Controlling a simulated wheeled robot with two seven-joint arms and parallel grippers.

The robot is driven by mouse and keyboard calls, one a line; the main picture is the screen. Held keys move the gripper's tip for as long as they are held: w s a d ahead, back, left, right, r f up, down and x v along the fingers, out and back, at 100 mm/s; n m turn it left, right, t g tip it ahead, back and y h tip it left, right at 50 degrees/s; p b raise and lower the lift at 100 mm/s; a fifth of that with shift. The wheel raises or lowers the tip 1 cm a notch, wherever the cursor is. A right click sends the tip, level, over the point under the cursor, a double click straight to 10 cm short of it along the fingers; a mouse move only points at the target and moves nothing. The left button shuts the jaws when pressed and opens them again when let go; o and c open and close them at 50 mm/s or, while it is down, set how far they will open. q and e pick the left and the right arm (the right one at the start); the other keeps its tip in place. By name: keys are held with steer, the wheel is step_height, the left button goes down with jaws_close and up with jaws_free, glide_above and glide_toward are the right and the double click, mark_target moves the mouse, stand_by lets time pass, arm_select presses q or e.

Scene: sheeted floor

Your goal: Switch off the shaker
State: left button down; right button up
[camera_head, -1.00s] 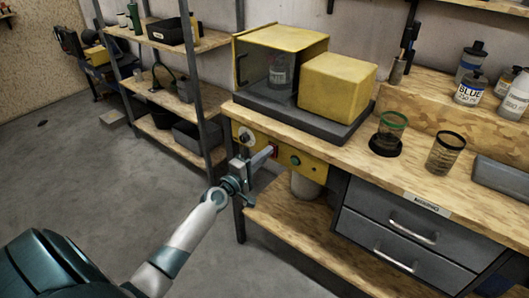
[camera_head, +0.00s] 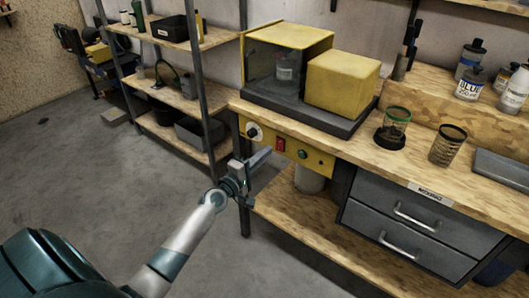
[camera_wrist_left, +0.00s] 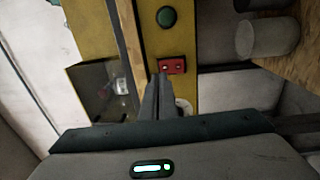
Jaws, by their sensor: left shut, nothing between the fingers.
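The shaker is a yellow machine (camera_head: 343,80) with a clear-fronted chamber (camera_head: 275,66) holding a bottle, on a dark base on the bench. Its yellow control panel (camera_head: 262,142) on the bench front carries a white dial (camera_head: 254,131), a red switch (camera_head: 280,145) and a green button (camera_head: 302,154). The fingers partly cover the dial (camera_wrist_left: 184,105).
A shelf rack (camera_head: 205,90) stands left of the bench. Drawers (camera_head: 410,225) and a lower wooden shelf (camera_head: 320,235) lie under the bench top. Wire-like cups (camera_head: 447,146) and bottles (camera_head: 470,83) stand at right. The floor at left is open.

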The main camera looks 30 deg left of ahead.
arm_select(q)
steer(key=s+r, duration=0.1)
steer(key=s, duration=0.8)
steer(key=shift+a, duration=0.35)
arm_select(e)
steer(key=shift+w+d+r, duration=0.1)
steer(key=shift+w+d, duration=0.05)
steer(key=shift+w, duration=0.1)
arm_select(q)
steer(key=shift+w, duration=0.1)
steer(key=s+d+f+m+g, duration=0.2)
steer(key=s+d+f+m, duration=0.1)
steer(key=f, duration=0.7)
steer(key=s+d+f+m+g, duration=0.2)
steer(key=s+d+f, duration=0.1)
steer(key=f, duration=0.7)
steer(key=s+d+f+m+g, duration=0.2)
steer(key=s+d+f+m, duration=0.1)
steer(key=f, duration=0.7)
steer(key=s+d+f+m+g, duration=0.3)
steer(key=s+d+f+m, duration=0.2)
steer(key=s+f, duration=0.6)
steer(key=s+d+f+m+g, duration=0.4)
steer(key=s+d+f+m, duration=0.2)
steer(key=s+d+f, duration=0.3)
step_height(320, 180, down, 2)
steer(key=shift+s, duration=1.25)
